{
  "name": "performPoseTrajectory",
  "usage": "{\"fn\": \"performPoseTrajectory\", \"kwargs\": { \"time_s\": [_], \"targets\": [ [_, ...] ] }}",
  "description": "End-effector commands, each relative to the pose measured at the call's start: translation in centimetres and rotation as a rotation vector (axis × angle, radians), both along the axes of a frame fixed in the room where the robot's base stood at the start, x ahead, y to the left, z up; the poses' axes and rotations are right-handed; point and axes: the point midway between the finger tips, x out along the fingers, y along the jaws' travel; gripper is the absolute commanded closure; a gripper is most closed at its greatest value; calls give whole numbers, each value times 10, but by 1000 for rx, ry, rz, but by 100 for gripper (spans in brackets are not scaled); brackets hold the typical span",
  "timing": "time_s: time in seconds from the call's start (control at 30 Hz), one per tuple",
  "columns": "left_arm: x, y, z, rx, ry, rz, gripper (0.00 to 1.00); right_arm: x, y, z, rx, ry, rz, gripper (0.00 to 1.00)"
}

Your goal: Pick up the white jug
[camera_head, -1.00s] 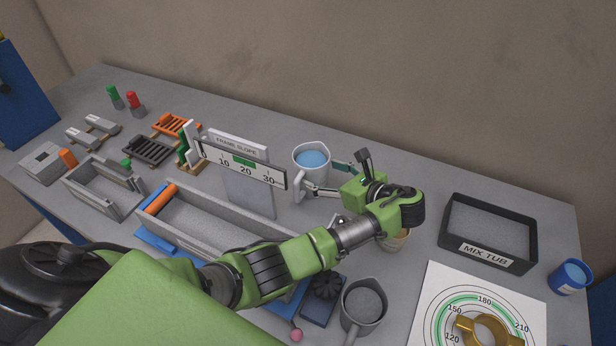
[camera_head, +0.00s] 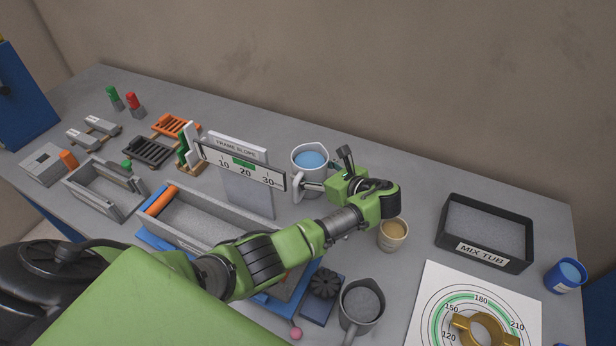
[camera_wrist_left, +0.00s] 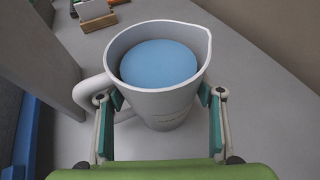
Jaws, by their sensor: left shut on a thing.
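The white jug (camera_head: 311,163) stands upright on the grey table, right of the frame slope sign, with blue contents inside. In the left wrist view the jug (camera_wrist_left: 158,105) fills the middle, its handle on the left and its spout at the upper right. My left gripper (camera_wrist_left: 162,112) has one finger on each side of the jug's body and is shut on it. In the head view the gripper (camera_head: 318,186) reaches the jug from the right, and the fingers are partly hidden there. My right gripper is not in view.
The frame slope sign (camera_head: 241,165) stands close to the jug's left. A beige cup (camera_head: 393,235), a grey jug (camera_head: 362,304) and the black mix tub (camera_head: 486,232) stand to the right. A long grey trough (camera_head: 215,222) lies at front left. The table behind the jug is clear.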

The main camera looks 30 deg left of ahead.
Motion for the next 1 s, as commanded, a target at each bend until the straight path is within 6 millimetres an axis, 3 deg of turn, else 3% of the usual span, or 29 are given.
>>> {"fn": "performPoseTrajectory", "kwargs": {
  "time_s": [0.33, 0.57, 0.9, 1.0],
  "targets": [
    [0, 0, 13, 1, -1, 0, 69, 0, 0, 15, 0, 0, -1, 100],
    [1, 0, 43, 2, -1, -1, 69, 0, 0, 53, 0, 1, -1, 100],
    [-19, -47, 101, -1, 0, -2, 69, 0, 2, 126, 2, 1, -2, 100],
    [-29, -71, 102, -4, -2, -4, 69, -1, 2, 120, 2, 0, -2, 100]
  ]
}}
